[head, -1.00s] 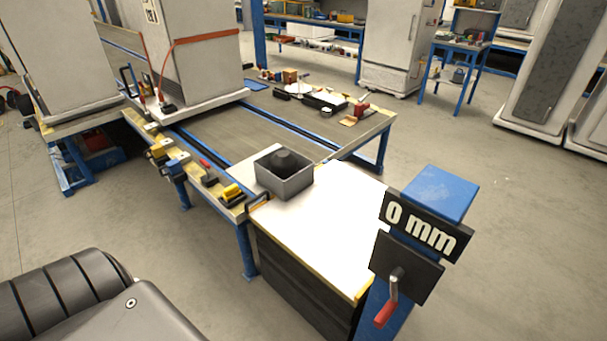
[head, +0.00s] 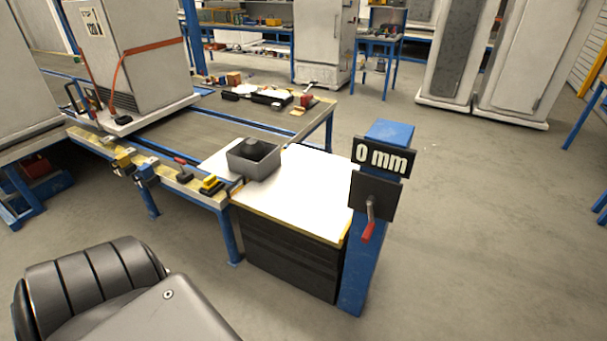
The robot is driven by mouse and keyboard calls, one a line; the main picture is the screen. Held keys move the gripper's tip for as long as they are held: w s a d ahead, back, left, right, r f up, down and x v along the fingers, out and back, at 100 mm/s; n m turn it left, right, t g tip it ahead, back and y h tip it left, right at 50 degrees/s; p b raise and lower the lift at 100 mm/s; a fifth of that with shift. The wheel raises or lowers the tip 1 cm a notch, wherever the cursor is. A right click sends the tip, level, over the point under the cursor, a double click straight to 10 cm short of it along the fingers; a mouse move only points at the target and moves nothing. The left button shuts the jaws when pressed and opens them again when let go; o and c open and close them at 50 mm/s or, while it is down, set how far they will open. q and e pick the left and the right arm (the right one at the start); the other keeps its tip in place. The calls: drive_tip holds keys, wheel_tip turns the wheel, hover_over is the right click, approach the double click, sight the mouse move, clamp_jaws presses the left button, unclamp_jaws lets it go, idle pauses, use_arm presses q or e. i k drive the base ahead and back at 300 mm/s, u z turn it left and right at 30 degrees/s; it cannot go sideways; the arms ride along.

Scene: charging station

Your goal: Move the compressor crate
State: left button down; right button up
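A small open grey crate (head: 240,164) stands upright on the left part of a white-topped table (head: 305,209). A dark rounded thing (head: 250,143), which may be the compressor, shows inside it; the crate's near wall hides most of it. No gripper is seen touching the crate. Neither of my grippers is in view.
A blue post (head: 362,270) with a "0 mm" sign (head: 384,157) and a red-handled crank (head: 368,222) stands at the table's right. A conveyor (head: 215,126) bearing a strapped white cabinet (head: 150,50) adjoins at the left. The floor (head: 480,220) to the right is clear.

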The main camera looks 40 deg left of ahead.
sight(253, 158)
drive_tip(key=k, duration=0.25)
drive_tip(key=z, duration=0.4)
drive_tip(key=i, duration=2.3)
drive_tip(key=u, duration=0.25)
drive_tip(key=i, duration=2.15)
drive_tip(key=u, duration=1.35)
drive_tip(key=i, duration=1.05)
drive_tip(key=u, duration=1.65)
drive_tip(key=i, duration=0.6)
drive_tip(key=u, duration=0.4)
